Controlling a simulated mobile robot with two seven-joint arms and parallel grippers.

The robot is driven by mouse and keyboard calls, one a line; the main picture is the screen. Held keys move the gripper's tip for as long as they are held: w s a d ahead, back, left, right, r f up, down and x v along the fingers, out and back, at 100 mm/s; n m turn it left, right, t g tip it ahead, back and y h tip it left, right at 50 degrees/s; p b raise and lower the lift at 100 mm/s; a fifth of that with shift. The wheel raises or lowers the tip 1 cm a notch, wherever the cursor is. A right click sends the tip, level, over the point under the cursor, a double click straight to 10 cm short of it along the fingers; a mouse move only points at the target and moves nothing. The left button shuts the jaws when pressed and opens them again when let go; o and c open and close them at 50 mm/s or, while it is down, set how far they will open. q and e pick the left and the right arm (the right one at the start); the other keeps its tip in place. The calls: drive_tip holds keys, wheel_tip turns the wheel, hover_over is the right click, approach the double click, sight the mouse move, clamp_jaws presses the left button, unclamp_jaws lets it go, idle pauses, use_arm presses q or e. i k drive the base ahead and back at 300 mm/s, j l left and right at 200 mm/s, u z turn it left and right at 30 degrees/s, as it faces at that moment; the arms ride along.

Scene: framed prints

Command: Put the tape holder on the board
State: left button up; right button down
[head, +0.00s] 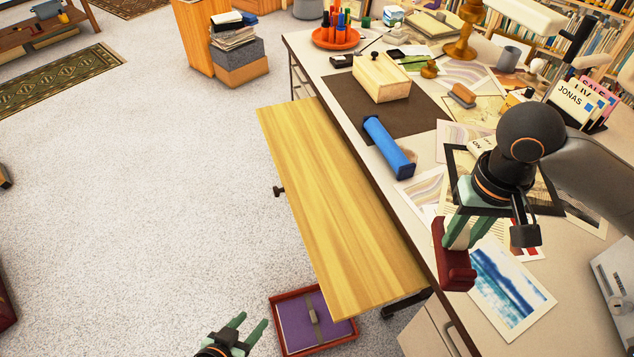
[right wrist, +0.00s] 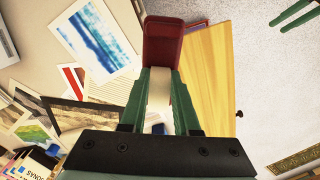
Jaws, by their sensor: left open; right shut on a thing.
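The dark red tape holder (head: 458,270) is held by my right gripper (head: 452,238), above the desk's front edge near the right end of the board. In the right wrist view the tape holder (right wrist: 163,42) sits at the fingertips, with a pale part between the green fingers. The board (head: 325,205) is a long yellow wooden panel along the desk's front side; its top is bare. In the right wrist view the board (right wrist: 205,80) lies to the right of the tape holder. My left gripper (head: 252,328) is open and empty, low over the floor.
The desk (head: 420,230) holds prints, a blue roll (head: 388,147), a wooden box (head: 381,77) on a dark mat and an orange pen tray (head: 336,38). A red tray (head: 290,335) with a purple item stands below the board's near end. The floor to the left is open.

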sight(346, 240)
drive_tip(key=k+j+z, duration=0.1)
drive_tip(key=j, duration=0.25)
drive_tip(key=k+j, duration=0.2)
drive_tip(key=j, duration=0.15)
drive_tip(key=j+z, duration=0.15)
drive_tip(key=j, duration=0.2)
drive_tip(key=k+j+z, duration=0.15)
drive_tip(key=j, duration=0.2)
drive_tip(key=i+j+z, duration=0.1)
drive_tip(key=j, duration=0.25)
drive_tip(key=i+j+z, duration=0.15)
drive_tip(key=j, duration=0.25)
drive_tip(key=i+j+z, duration=0.1)
drive_tip(key=i+j, duration=0.25)
drive_tip(key=i, duration=0.15)
